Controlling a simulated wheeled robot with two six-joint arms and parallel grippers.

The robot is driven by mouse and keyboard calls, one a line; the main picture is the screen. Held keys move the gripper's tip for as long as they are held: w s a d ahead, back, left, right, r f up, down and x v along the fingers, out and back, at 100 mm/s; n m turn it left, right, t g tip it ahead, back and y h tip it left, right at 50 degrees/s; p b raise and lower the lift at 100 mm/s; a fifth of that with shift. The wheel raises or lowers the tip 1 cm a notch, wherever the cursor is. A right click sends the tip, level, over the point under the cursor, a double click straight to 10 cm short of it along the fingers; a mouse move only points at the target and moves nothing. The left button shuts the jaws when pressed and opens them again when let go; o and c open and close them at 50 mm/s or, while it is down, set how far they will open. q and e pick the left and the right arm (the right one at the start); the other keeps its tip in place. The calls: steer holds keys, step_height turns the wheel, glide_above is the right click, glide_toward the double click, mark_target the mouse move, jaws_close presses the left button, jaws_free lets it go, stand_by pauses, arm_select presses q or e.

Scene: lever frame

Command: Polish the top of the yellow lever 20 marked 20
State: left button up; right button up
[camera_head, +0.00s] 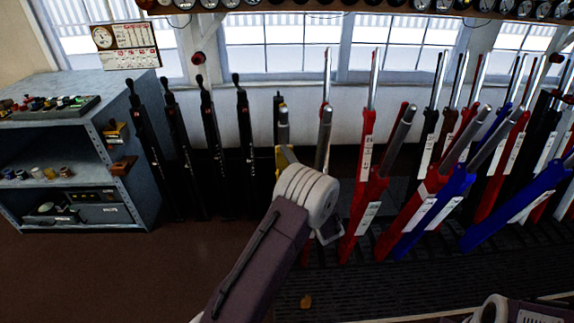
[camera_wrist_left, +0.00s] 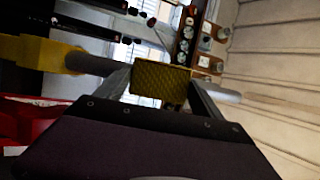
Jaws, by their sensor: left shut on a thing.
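The yellow lever (camera_head: 283,156) stands in the row of levers near the middle of the head view, its lower part hidden behind my left wrist. Its number cannot be read. In the left wrist view its yellow body (camera_wrist_left: 35,50) is at the left, with its grey handle (camera_wrist_left: 88,64) running right. My left gripper (camera_wrist_left: 160,85) is shut on a yellow textured cloth (camera_wrist_left: 160,84). The cloth lies across the handle, and a grey end shows past the right finger. Whether the cloth wraps the handle cannot be told. My right gripper is not in view.
Black levers (camera_head: 209,120) stand left of the yellow one; red (camera_head: 366,150) and blue (camera_head: 440,205) levers crowd the right, some tilted forward. A grey shelf unit (camera_head: 130,150) stands at the left. Brown floor (camera_head: 110,270) is clear in front.

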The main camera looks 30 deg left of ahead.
arm_select(q)
step_height(320, 180, up, 4)
steer(key=p, duration=0.1)
step_height(320, 180, down, 4)
steer(key=b, duration=0.5)
steer(key=shift+f+b, duration=0.2)
steer(key=shift+b, duration=0.2)
steer(key=shift+r, duration=0.15)
steer(key=shift+s+d, duration=0.15)
steer(key=shift+s, duration=0.05)
steer(key=s+d+b, duration=0.2)
steer(key=s, duration=0.1)
steer(key=s+d+f+b, duration=0.1)
steer(key=shift+s+f, duration=0.1)
steer(key=shift+s, duration=0.25)
